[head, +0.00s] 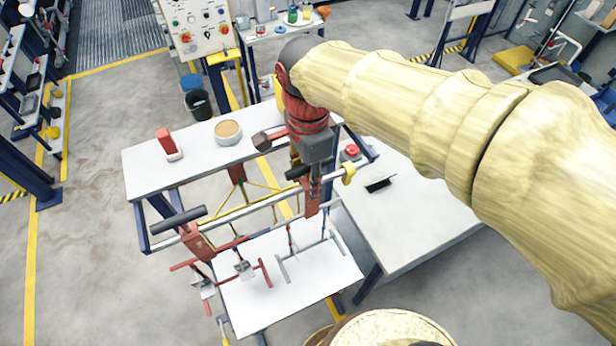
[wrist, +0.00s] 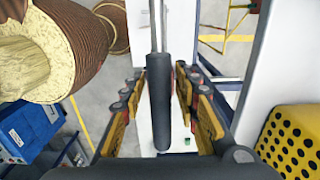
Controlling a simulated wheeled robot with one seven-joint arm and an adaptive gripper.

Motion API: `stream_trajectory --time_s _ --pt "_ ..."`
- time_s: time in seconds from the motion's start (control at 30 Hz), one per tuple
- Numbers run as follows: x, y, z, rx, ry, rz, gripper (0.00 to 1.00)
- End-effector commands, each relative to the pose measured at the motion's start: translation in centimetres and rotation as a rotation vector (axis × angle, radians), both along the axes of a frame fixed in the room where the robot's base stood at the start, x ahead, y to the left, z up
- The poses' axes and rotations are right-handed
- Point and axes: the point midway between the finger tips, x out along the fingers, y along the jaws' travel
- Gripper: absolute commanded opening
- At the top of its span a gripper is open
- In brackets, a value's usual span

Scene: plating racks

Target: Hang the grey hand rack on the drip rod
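My gripper (head: 313,172) is at the right part of the drip rod (head: 258,202), a pale bar across the stand. In the wrist view, a dark cylindrical handle (wrist: 160,105) lies between my gripper's fingers (wrist: 160,85), with slim gaps on both sides, so the gripper looks open around it. The same dark handle shows beside the gripper in the head view (head: 297,172). The grey hand rack (head: 303,259) shows below as a thin grey frame over the white tray. Its upper part is partly hidden by my gripper; I cannot tell whether its hook rests on the rod.
A red rack (head: 222,249) with a dark handle (head: 180,218) is at the rod's left. Yellow rack wires (head: 270,187) show behind the rod. A white shelf (head: 148,163) holds a bowl (head: 228,131) and a red item (head: 167,141). A pale table (head: 415,210) stands right.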

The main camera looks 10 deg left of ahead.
Motion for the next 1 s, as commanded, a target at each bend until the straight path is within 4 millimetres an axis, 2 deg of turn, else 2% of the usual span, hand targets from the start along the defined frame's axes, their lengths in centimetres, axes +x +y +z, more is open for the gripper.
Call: stream_trajectory --time_s 0.23,0.57,0.77,1.0 --pt "0.0 0.0 -0.1 -0.001 0.002 0.0 0.46" --pt "-0.1 0.0 0.1 -0.002 0.003 0.0 0.46" --pt "0.0 0.0 2.7 0.0 0.0 0.0 0.46" --pt "0.1 0.0 7.6 0.0 0.0 0.0 0.46"
